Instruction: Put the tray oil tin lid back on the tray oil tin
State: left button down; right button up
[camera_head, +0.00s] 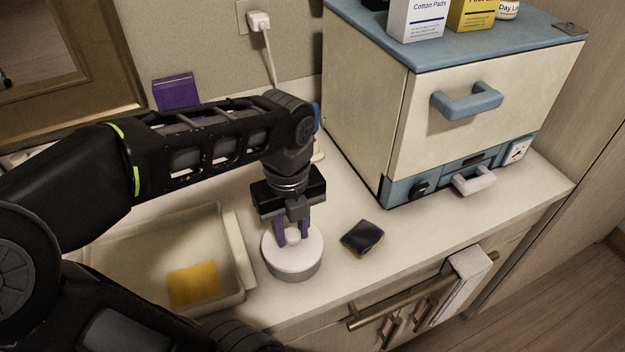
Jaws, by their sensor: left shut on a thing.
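The tray oil tin (297,275) is a short round grey tin on the pale counter, left of the cream warmer. Its white lid (311,245) shows as a flat disc with a round knob, over the tin's top. I cannot tell whether the lid rests fully on the rim or sits slightly above it. My left gripper (292,239) points down from above and its two purple fingers are shut on the lid's knob. My right gripper is out of view.
A cream tray (237,240) with a yellow sponge (193,284) is left of the tin. A small dark block (362,238) lies close to its right. The cream and blue warmer cabinet (368,110) stands behind at right. The counter's front edge has a rail (400,304).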

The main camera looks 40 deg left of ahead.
pick_arm(q)
jog(key=shift+f, duration=0.2)
jog(key=c, duration=1)
grip_release()
jog(key=shift+r+p, duration=3.35)
jog(key=shift+r, duration=0.7)
